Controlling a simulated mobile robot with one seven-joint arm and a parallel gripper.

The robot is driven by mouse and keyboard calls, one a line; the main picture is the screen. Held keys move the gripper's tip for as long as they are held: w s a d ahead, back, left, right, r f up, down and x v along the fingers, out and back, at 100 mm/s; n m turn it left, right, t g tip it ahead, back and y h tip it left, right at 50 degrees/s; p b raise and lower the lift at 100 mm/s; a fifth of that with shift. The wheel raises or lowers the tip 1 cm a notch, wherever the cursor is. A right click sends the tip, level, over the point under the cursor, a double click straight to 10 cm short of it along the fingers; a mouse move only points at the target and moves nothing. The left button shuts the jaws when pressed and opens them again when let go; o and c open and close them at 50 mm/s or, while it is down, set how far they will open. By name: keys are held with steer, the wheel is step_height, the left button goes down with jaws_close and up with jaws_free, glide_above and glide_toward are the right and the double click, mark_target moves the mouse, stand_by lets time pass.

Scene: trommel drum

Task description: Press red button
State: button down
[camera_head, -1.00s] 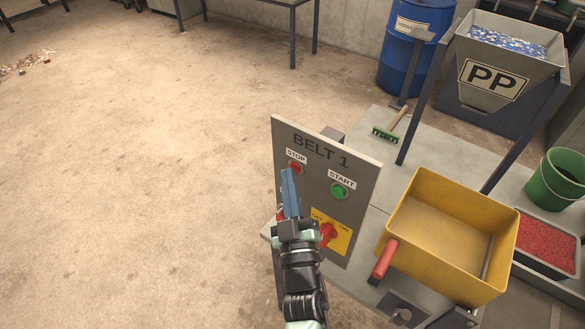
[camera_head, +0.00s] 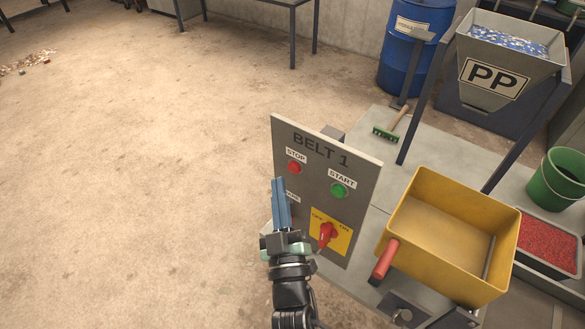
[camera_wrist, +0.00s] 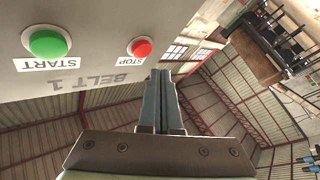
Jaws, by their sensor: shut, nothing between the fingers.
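The red STOP button (camera_head: 294,168) sits at the upper left of the grey BELT 1 panel (camera_head: 318,187). In the wrist view the red button (camera_wrist: 139,47) lies above and slightly left of the fingertips, with the green START button (camera_wrist: 48,42) further left. My gripper (camera_head: 278,182) is shut and empty, its two blue fingers side by side. In the head view its tips appear just below and left of the red button; a gap shows between them. It also shows in the wrist view (camera_wrist: 161,75).
A red rotary switch (camera_head: 326,234) on a yellow plate is low on the panel. A yellow bin (camera_head: 411,190) with a red handle stands on the table right of it. A green brush (camera_head: 385,134) lies behind the panel. Open floor is at left.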

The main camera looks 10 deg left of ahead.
steer(key=s+a, duration=0.1)
steer(key=s, duration=0.2)
steer(key=shift+s+a+b, duration=0.1)
steer(key=shift+a+b, duration=0.25)
steer(key=shift+a, duration=0.05)
stand_by(0.5)
steer(key=w+d+r+m+t+h, duration=0.2)
steer(key=d+r, duration=0.1)
steer(key=r, duration=0.9)
steer(key=w+d+r+m+t+h, duration=0.1)
steer(key=w+d+r+m+h, duration=0.1)
steer(key=r, duration=1)
steer(key=s+d+r+m+t, duration=0.1)
steer(key=s+r+m, duration=0.1)
steer(key=s+r, duration=0.5)
steer(key=s+d+r+m+t, duration=0.2)
steer(key=s+r, duration=0.5)
steer(key=r, duration=1.1)
steer(key=shift+d+r+t+h, duration=0.15)
steer(key=shift+t+h, duration=0.15)
steer(key=shift+h, duration=0.1)
